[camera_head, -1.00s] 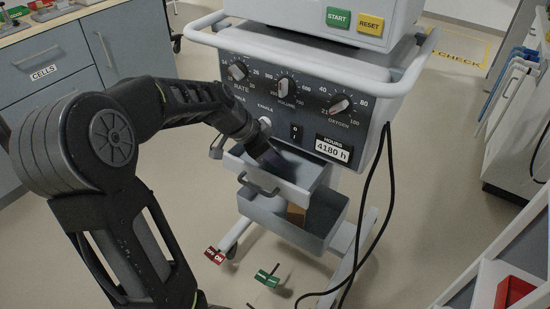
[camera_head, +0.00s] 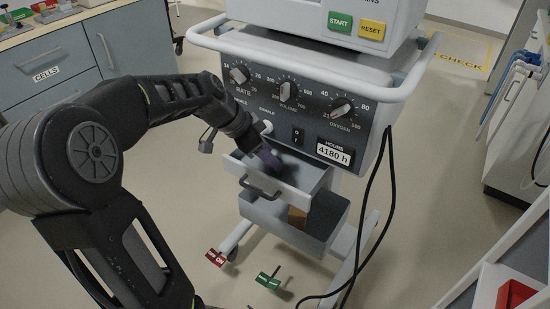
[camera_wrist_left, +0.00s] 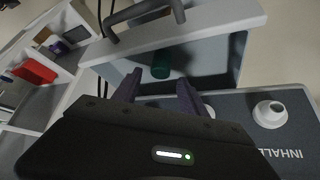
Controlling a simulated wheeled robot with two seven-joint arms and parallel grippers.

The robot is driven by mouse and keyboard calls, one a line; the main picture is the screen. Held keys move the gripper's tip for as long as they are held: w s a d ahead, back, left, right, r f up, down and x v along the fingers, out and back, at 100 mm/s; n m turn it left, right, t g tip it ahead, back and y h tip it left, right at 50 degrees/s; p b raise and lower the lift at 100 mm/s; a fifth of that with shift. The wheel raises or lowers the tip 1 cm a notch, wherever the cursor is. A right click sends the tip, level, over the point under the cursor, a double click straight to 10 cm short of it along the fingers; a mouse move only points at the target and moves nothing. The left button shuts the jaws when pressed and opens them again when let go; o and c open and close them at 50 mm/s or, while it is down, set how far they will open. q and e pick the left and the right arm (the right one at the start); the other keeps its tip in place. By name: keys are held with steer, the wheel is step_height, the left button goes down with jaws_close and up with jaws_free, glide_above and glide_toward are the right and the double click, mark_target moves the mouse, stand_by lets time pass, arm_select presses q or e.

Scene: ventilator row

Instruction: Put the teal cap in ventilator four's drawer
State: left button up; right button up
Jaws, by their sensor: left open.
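The ventilator (camera_head: 265,60) stands in the middle with a grey drawer (camera_head: 308,178) pulled out below its dial panel; the drawer also shows in the left wrist view (camera_wrist_left: 213,60). The teal cap (camera_wrist_left: 161,65) lies inside this drawer in the left wrist view. My left gripper (camera_head: 270,158) is at the drawer's opening in the head view. In the left wrist view its two fingers (camera_wrist_left: 158,92) are spread apart with nothing between them, and the cap is just beyond the fingertips, apart from them. My right gripper is not in view.
A lower open bin (camera_head: 325,228) under the drawer holds a brown block (camera_head: 297,216). A black cable (camera_head: 375,200) hangs at the right. A blue-grey cabinet (camera_head: 50,70) stands at left.

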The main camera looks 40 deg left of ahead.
arm_select(q)
steer(key=v, duration=0.8)
steer(key=shift+p, duration=0.3)
